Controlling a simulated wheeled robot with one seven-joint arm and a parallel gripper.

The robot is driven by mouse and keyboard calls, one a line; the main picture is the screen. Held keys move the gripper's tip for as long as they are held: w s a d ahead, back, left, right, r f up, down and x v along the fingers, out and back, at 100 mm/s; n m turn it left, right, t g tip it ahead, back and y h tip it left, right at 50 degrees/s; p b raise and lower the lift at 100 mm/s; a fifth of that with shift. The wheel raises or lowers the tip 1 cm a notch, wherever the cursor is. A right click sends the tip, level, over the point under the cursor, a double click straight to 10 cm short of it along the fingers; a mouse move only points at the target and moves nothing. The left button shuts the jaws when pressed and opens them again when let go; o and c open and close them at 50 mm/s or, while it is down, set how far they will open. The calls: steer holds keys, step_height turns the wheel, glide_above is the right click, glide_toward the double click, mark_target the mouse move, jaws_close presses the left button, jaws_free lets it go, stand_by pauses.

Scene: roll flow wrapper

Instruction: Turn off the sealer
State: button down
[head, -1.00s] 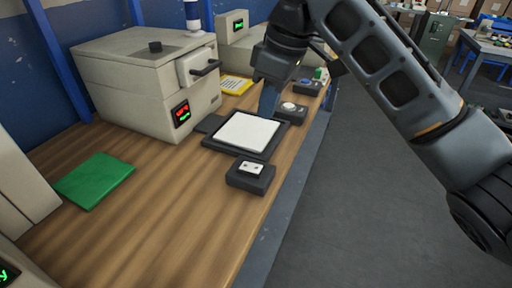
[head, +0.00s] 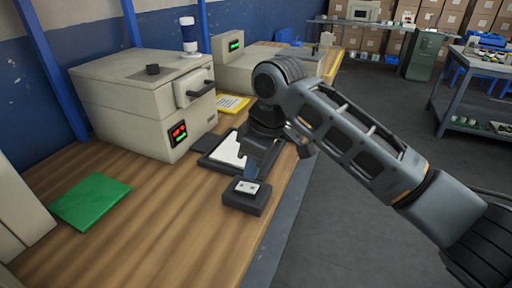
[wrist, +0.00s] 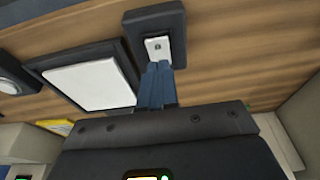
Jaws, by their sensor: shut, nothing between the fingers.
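A beige box machine (head: 140,110) with a front handle and a small red and green display (head: 178,134) stands on the bench; I cannot tell if it is the sealer. In front of it is a dark switch box (head: 240,205) with a white rocker (head: 247,187). The switch box (wrist: 174,20) and rocker (wrist: 158,46) also show in the wrist view. My gripper (head: 252,174) is shut and empty, pointing down just beside the rocker. In the wrist view its blue fingertips (wrist: 158,66) lie at the rocker's edge; whether they touch is unclear.
A black-framed white pad (head: 226,150) lies behind my gripper. A green sheet (head: 90,200) lies on the left, and a yellow card (head: 232,104) behind. The second beige machine (head: 232,68) stands further back. Bare wood (head: 150,220) lies left of the switch box.

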mark_target(250, 188)
steer(key=shift+d+f, duration=0.15)
steer(key=shift+f, duration=1.2)
steer(key=shift+s+d+f+y, duration=0.15)
steer(key=shift+f+y, duration=0.2)
steer(key=shift+y, duration=0.05)
steer(key=shift+r, duration=0.1)
steer(key=shift+w+a+r+p, duration=0.1)
steer(key=shift+w+a+p, duration=0.05)
steer(key=shift+a+p, duration=0.15)
steer(key=shift+w+a+r+p, duration=0.1)
steer(key=shift+w+a+p, duration=0.05)
steer(key=shift+a, duration=0.25)
